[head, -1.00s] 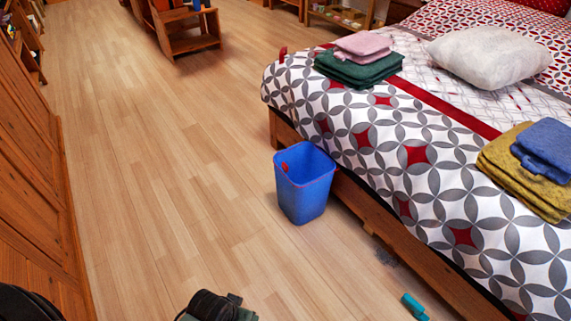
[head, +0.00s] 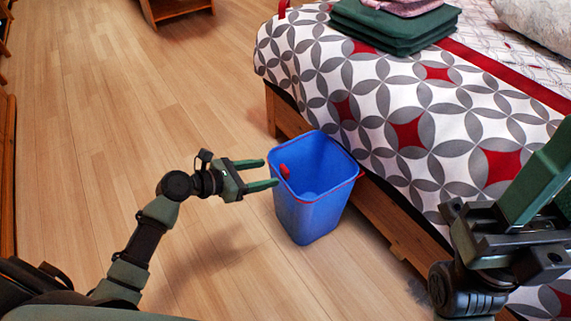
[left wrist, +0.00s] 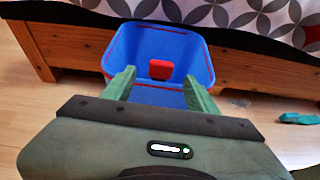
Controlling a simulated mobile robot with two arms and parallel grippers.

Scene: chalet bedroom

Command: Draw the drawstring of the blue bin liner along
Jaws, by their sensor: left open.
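The blue bin liner (head: 312,210) lines a bin standing on the floor against the bed; it also shows in the left wrist view (left wrist: 190,52). Its red drawstring runs around the rim, with a red tab (head: 285,171) at the rim's left side. In the left wrist view the tab (left wrist: 160,69) lies ahead of and between the fingers. My left gripper (head: 271,173) is open and empty, its fingertips at the bin's left rim, close to the tab. My right gripper (head: 510,235) is at the right, partly cut off; its jaw gap is not clear.
The bed (head: 390,90) with a patterned cover stands directly behind and right of the bin. Folded green cloths (head: 395,28) lie on it. The wooden floor (head: 130,110) to the left is clear.

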